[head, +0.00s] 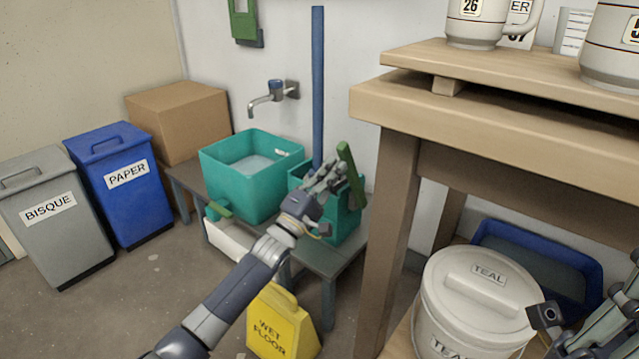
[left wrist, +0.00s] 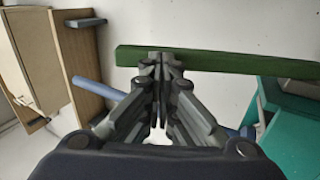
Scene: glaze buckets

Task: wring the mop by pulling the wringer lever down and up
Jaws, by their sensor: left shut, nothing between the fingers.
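The mop's blue pole (head: 318,80) stands upright, its lower end hidden in the teal wringer bucket (head: 345,226). The green wringer lever (head: 351,177) rises from the bucket, tilted, in the head view. In the left wrist view the lever (left wrist: 225,62) runs across the picture just beyond my fingertips. My left gripper (head: 328,175) is shut and empty, its tips at or against the lever and not around it; I cannot tell if they touch. Part of my right gripper (head: 590,322) shows at the lower right, its jaw state unclear.
A teal basin (head: 247,178) stands left of the bucket on a low grey bench (head: 343,262). A yellow wet floor sign (head: 282,325) stands in front. A wooden table (head: 480,130) is close on the right, above a lidded TEAL bucket (head: 478,300).

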